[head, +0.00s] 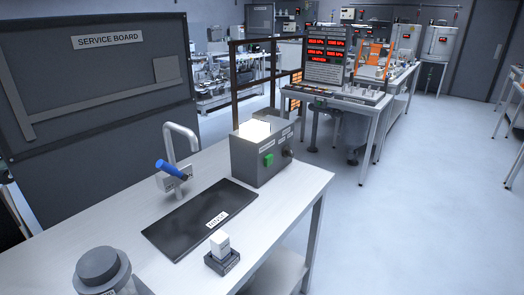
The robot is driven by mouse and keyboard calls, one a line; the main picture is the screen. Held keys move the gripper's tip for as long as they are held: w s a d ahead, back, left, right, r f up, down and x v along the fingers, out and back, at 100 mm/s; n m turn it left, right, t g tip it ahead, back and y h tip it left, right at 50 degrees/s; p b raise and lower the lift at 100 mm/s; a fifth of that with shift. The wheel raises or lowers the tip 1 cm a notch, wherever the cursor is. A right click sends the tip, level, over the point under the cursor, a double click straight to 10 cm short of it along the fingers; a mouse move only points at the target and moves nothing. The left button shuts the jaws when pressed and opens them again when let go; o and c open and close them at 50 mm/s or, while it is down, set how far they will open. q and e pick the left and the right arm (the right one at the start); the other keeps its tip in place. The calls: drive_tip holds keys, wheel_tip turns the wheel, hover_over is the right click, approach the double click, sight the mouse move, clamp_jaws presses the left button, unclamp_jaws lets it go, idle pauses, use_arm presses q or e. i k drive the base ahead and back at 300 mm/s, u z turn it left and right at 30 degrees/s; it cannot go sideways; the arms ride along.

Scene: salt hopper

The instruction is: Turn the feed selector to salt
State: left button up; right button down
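A lever with a blue handle (171,171) sits on a small grey plate (184,182) at the foot of a bent grey pipe (182,130) on the near bench. The handle slants up to the left, and the plate's markings are too small to read. A dark grey box (258,166) to its right has a lit white top, a green button (268,160) and a dark round knob (288,153). I cannot tell from the labels which control is the feed selector. Neither of my grippers is in view.
A service board (100,80) stands behind. Open floor (400,220) lies right.

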sight(287, 152)
drive_tip(key=z, duration=1.9)
drive_tip(key=i, duration=1.6)
drive_tip(key=u, duration=2.35)
